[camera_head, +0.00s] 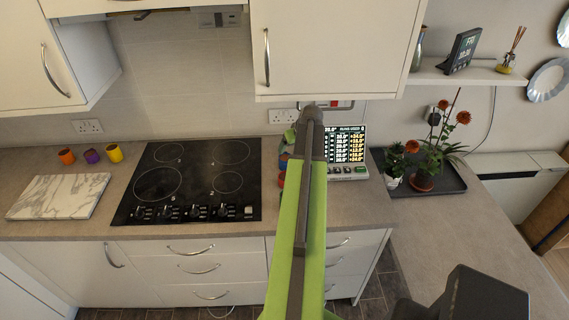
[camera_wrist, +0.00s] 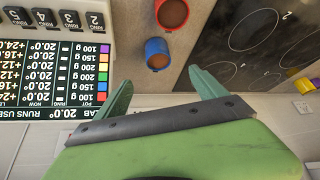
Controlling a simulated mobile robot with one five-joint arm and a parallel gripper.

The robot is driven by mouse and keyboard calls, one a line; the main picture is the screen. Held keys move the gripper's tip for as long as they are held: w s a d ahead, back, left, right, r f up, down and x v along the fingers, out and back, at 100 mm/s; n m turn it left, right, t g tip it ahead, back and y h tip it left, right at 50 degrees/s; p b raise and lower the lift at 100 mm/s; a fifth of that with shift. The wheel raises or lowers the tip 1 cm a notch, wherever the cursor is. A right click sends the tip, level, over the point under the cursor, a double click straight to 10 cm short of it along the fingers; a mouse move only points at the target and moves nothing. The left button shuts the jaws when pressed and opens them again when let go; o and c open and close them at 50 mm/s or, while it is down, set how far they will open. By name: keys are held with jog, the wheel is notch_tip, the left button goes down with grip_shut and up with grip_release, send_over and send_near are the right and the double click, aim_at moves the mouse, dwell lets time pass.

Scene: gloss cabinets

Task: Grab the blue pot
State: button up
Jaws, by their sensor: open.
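The blue pot (camera_wrist: 158,53) stands upright on the counter in the wrist view, just beyond the gap between my fingers. Its top shows a brown inside. In the head view the blue pot (camera_head: 283,161) is a small patch at the left edge of my green arm, which hides part of it. My gripper (camera_wrist: 161,88) is open and empty, with its two green fingers spread on either side of the pot's line and apart from it. In the head view most of the gripper is hidden behind my arm.
A red pot (camera_wrist: 171,14) stands close beside the blue one. A lit display panel (camera_head: 347,146) stands right of my arm, the black hob (camera_head: 190,182) left. Orange, purple and yellow pots (camera_head: 115,153) and a marble board (camera_head: 58,196) lie farther left. A cabinet (camera_head: 335,45) hangs above.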

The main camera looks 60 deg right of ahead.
aim_at(285, 158)
jog(key=b+x, duration=1)
jog(key=x, duration=0.2)
jog(key=shift+w+f+b, duration=0.1)
jog(key=shift+f+b, duration=0.1)
jog(key=shift+b, duration=0.2)
jog(key=shift+w, duration=0.1)
jog(key=b+x, duration=0.4)
jog(key=x, duration=0.1)
jog(key=shift+d, duration=0.45)
jog(key=shift+r, duration=0.15)
jog(key=c, duration=1.7)
